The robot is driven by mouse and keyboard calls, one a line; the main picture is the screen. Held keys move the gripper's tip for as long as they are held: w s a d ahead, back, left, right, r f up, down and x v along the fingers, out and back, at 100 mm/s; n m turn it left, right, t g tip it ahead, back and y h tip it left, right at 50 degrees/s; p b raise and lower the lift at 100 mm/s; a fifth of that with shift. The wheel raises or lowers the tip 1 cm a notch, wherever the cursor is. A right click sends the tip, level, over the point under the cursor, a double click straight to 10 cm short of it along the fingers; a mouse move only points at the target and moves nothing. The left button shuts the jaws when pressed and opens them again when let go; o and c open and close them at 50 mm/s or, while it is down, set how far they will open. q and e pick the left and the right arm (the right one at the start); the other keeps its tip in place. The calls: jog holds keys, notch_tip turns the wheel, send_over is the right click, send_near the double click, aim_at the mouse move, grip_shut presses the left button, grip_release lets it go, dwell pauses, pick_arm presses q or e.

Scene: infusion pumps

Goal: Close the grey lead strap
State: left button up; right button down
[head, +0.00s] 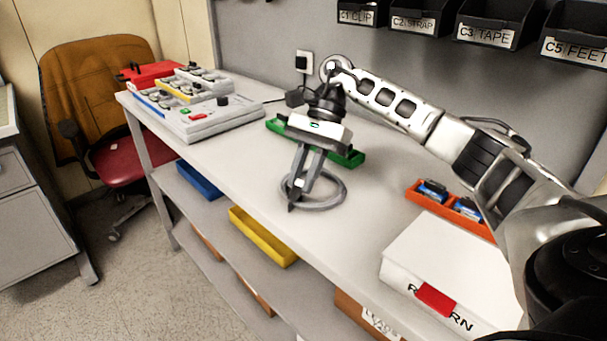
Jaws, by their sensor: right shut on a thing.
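The grey lead (338,200) lies in a coil on the white bench near its front edge. My right gripper (297,190) comes in from the right and points down at the left side of the coil. Its fingers are shut on the grey lead strap, which is mostly hidden between them; a small pale piece shows at the fingertips. I cannot tell whether the strap is fastened. My left gripper is out of view.
A green tray (352,158) lies behind the gripper. Pump units (207,117) stand at the bench's left end. An orange tray with blue items (415,203) and a white RETURN box (440,262) are at right. Labelled black bins (415,18) hang on the wall.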

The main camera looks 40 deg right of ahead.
jog(key=c, duration=1.3)
grip_release()
jog(key=shift+r, duration=0.1)
jog(key=shift+w+d+r, duration=0.1)
jog(key=shift+d+r, duration=0.15)
pick_arm(q)
jog(key=p, duration=0.3)
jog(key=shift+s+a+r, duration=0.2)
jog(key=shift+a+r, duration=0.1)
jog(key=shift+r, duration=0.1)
pick_arm(e)
jog(key=v, duration=1.1)
jog(key=shift+r, duration=0.15)
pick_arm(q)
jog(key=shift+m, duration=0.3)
